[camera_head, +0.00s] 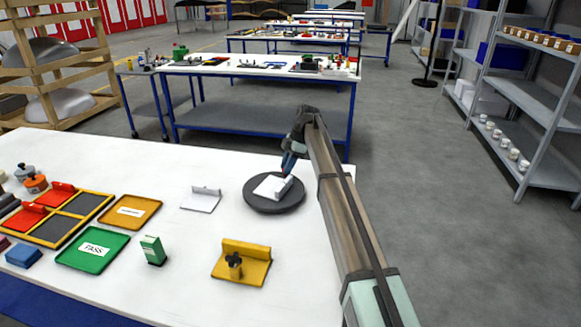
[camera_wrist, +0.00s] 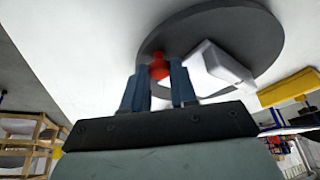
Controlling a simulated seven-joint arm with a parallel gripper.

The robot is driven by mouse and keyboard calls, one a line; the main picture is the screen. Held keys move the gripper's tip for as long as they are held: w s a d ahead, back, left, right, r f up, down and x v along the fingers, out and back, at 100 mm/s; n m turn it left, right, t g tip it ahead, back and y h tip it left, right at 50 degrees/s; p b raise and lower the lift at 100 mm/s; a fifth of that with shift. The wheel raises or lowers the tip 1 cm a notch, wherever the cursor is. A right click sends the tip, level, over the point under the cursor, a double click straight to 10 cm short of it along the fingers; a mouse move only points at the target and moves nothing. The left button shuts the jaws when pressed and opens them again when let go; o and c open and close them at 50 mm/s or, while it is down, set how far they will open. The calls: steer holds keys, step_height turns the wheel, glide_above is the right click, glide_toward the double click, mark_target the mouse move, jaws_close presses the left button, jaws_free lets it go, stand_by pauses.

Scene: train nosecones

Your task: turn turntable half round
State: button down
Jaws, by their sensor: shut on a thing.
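The turntable (camera_head: 262,207) is a dark grey round disc on the white table, left of my arm in the head view. It also shows in the wrist view (camera_wrist: 262,28). A white block-like piece (camera_head: 272,187) sits on the disc, and it is beside my fingers in the wrist view (camera_wrist: 222,66). My gripper (camera_head: 288,165) is over the disc's far edge. In the wrist view its two blue fingers (camera_wrist: 160,82) are shut on a small red knob (camera_wrist: 159,67) at the disc's rim. The knob is hidden in the head view.
A white bracket (camera_head: 201,199) lies left of the turntable and a yellow fixture (camera_head: 242,263) stands nearer. A green tray (camera_head: 92,250), an orange tray (camera_head: 130,211) and a green box (camera_head: 153,250) are farther left. The table is clear around the disc.

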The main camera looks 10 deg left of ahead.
mark_target(276, 175)
steer(key=shift+w+a+n+g+h, duration=0.15)
steer(key=shift+a+n+g+h, duration=0.15)
steer(key=shift+a+n, duration=0.5)
steer(key=shift+w+a+n+g+h, duration=0.1)
steer(key=shift+a+n+g+h, duration=0.15)
steer(key=shift+a+n, duration=0.5)
steer(key=shift+n, duration=0.25)
steer(key=c, duration=0.9)
jaws_free()
steer(key=v, duration=1.4)
steer(key=shift+s, duration=0.1)
steer(key=shift+f, duration=0.1)
